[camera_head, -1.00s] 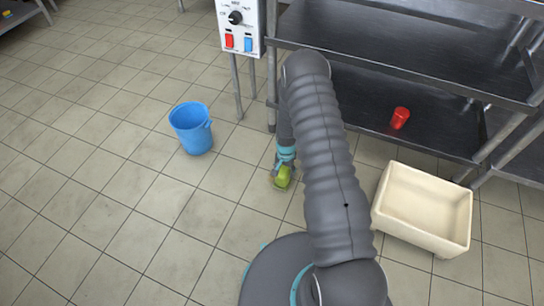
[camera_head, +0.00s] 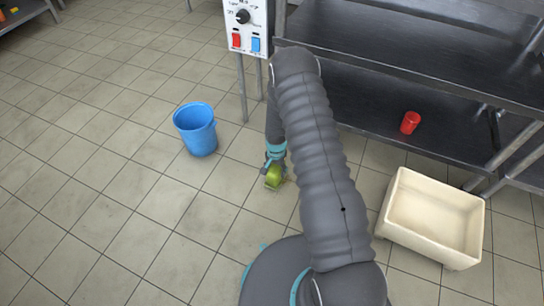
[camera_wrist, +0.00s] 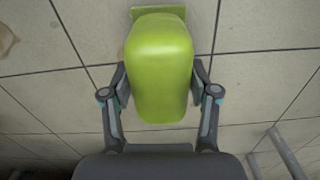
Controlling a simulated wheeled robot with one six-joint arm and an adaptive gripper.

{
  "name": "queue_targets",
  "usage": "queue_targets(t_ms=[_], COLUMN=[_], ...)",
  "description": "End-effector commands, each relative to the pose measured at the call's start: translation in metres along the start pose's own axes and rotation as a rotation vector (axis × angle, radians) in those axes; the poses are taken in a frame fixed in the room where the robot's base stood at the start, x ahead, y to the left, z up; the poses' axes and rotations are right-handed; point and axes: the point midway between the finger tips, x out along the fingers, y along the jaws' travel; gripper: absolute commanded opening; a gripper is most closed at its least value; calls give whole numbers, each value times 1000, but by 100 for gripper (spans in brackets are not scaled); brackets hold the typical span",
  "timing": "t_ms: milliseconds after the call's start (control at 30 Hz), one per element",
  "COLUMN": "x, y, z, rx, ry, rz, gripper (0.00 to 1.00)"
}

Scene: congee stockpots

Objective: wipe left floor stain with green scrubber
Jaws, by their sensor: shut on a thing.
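The green scrubber (camera_wrist: 160,68) is in my gripper (camera_wrist: 160,75), with one finger on each side of it. Its smooth rounded body faces the wrist camera, and a flatter green edge shows at its far end. In the head view the scrubber (camera_head: 273,179) is low, close to the floor, right of the blue bucket; I cannot tell whether it touches the tiles. My arm partly hides the area around it. A brownish patch (camera_wrist: 6,40) on the floor is cut off at the left edge of the wrist view; it may be the stain. No clear stain shows in the head view.
A blue bucket (camera_head: 196,130) stands left of my gripper. A cream basin (camera_head: 434,211) is at right. A steel shelf unit (camera_head: 420,65) with a red cup (camera_head: 410,123) stands behind, beside a control box (camera_head: 246,28) on legs. Tiled floor is open at left.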

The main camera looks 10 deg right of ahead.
Motion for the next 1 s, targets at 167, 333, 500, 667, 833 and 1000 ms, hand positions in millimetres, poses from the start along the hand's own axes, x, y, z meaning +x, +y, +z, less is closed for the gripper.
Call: queue_targets(t_ms=[167, 333, 500, 667, 833, 1000], x=[-18, -35, -51, -65, -78, -81], y=[-4, -6, -7, -6, -4, -3], z=[1, 5, 4, 3, 3, 2], rx=[3, -5, -5, -2, -1, 1], ry=[2, 0, 1, 1, 0, -1], rz=[-2, 0, -1, 0, 0, 1], gripper=[22, 22, 22, 22, 22, 22])
